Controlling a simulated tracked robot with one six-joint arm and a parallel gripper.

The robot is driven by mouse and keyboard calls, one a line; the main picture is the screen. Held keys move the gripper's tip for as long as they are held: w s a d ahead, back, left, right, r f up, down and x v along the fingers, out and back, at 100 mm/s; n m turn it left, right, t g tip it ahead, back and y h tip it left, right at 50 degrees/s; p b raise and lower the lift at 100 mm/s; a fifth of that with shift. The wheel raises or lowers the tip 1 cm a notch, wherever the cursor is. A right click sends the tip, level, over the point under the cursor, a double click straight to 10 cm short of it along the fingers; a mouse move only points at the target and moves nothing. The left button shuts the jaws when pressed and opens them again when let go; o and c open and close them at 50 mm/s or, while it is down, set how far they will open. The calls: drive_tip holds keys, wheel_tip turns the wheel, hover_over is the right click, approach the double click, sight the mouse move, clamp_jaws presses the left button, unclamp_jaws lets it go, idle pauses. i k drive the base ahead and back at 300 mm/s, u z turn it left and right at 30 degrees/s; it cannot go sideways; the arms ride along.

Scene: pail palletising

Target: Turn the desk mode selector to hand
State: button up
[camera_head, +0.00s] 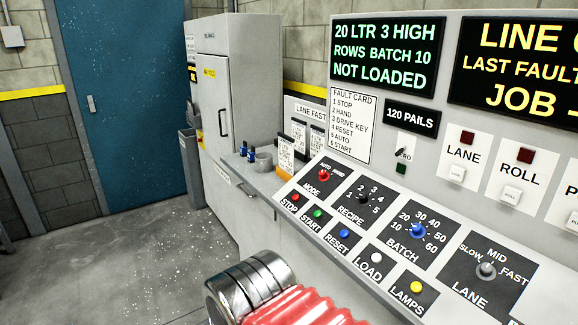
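The mode selector (323,176) is a small red knob on a dark plate marked MODE, at the upper left of the sloping desk panel (400,222). AUTO and HAND are printed above it, AUTO on the left and HAND on the right. The knob is too small to tell which word it points to. My gripper is not in view. A metal and red ribbed part at the bottom centre seems to be my own arm, in front of the desk and clear of the selector.
Close to the selector are the red STOP (295,197) and green START (317,213) buttons and the RECIPE knob (362,199). A fault card (352,125) hangs above. Small blue-topped items (247,152) stand on the ledge. A grey cabinet (222,95) stands behind; open floor lies left.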

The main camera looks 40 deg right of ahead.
sight(324, 176)
drive_tip(key=u, duration=0.15)
drive_tip(key=i, duration=1.5)
drive_tip(key=z, duration=0.5)
drive_tip(key=i, duration=0.6)
drive_tip(key=z, duration=0.85)
drive_tip(key=i, duration=0.65)
drive_tip(key=z, duration=0.4)
